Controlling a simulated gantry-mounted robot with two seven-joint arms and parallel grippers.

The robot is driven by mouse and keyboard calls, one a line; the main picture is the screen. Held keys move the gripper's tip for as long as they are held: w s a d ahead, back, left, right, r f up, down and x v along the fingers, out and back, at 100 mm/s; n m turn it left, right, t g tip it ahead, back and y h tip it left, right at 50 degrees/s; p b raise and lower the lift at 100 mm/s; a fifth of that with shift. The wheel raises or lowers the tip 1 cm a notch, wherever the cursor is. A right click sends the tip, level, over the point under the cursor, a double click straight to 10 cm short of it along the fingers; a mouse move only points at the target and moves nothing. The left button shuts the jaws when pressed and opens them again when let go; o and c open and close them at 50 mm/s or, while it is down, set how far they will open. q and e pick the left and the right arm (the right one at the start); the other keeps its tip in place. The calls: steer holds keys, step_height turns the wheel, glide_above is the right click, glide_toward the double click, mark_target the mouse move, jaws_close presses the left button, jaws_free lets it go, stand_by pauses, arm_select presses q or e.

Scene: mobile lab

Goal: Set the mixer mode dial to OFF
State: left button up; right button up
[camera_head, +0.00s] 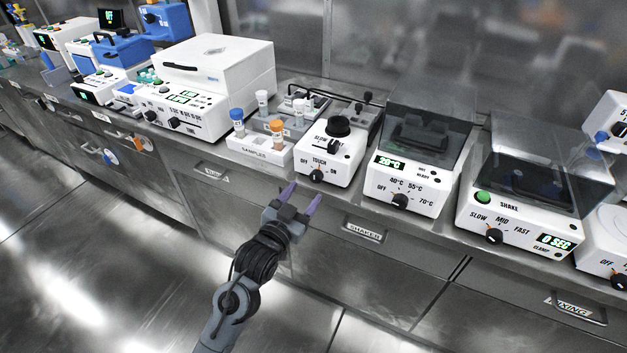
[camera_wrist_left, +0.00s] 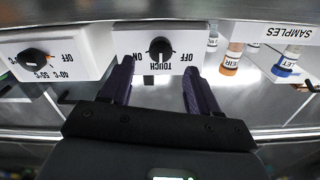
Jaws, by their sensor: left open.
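The mixer (camera_head: 336,150) is a white box with a black round top, standing at the bench's front edge. Its black mode dial (camera_head: 316,175) sits on the front face among the labels OFF, TOUCH and ON. The dial (camera_wrist_left: 160,48) also shows in the left wrist view, where its pointer appears to be toward TOUCH. My left gripper (camera_head: 300,197) is open and empty, its purple fingers apart, in front of and below the dial. In the left wrist view the fingers (camera_wrist_left: 158,78) straddle the dial's line of sight without visible contact. My right gripper is not seen.
A samples rack (camera_head: 258,152) with capped vials stands left of the mixer. A lidded heater with its own dial (camera_head: 400,201) stands close on the right, then a shaker (camera_head: 520,215). Drawer fronts with handles (camera_head: 364,230) lie below. The aisle floor is clear.

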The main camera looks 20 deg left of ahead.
mark_target(314, 179)
arm_select(q)
steer(key=w, duration=0.6)
steer(key=shift+w+d, duration=0.25)
steer(key=c, duration=1)
steer(key=shift+r+n+p, duration=0.2)
steer(key=shift+n+p, duration=1)
steer(key=shift+p, duration=0.15)
steer(key=shift+c, duration=0.2)
steer(key=n+p, duration=0.2)
steer(key=n, duration=0.1)
steer(key=shift+n+p, duration=0.3)
steer(key=shift+p, duration=0.05)
steer(key=n+p, duration=0.2)
steer(key=n, duration=0.2)
steer(key=shift+p, duration=0.35)
steer(key=shift+f+n+p, duration=0.15)
steer(key=shift+n+p, duration=0.35)
steer(key=shift+n, duration=1.1)
